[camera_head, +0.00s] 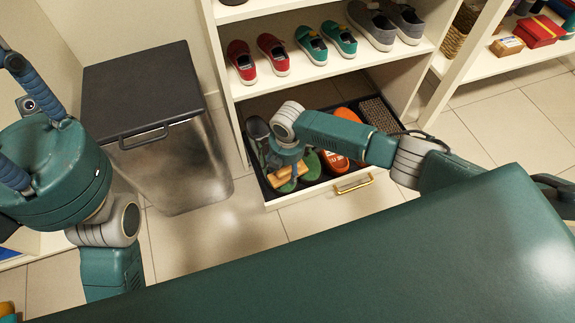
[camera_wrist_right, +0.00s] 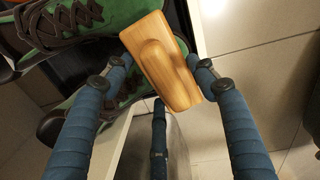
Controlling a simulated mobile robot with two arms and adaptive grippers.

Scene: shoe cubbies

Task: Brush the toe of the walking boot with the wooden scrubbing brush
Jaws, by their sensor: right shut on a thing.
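My right gripper (camera_wrist_right: 163,78) is shut on the wooden scrubbing brush (camera_wrist_right: 163,60), a pale wooden block with a raised grip, held between its blue padded fingers. In the head view the brush (camera_head: 286,175) shows below my right wrist, over the open drawer. A green walking boot (camera_wrist_right: 95,22) with dark laces lies beside the brush in the wrist view. Green footwear (camera_head: 312,165) also shows in the drawer, partly hidden by my right arm. I cannot tell whether the brush touches the boot. My left gripper (camera_head: 20,125) is at the left edge, its fingertips partly cut off.
The pulled-out drawer (camera_head: 290,200) has a brass handle and also holds orange shoes (camera_head: 335,162). Red, teal and grey shoes stand on the shelf (camera_head: 300,80) above. A metal bin (camera_head: 165,165) stands left of the drawer. Tiled floor (camera_head: 215,235) in front is clear.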

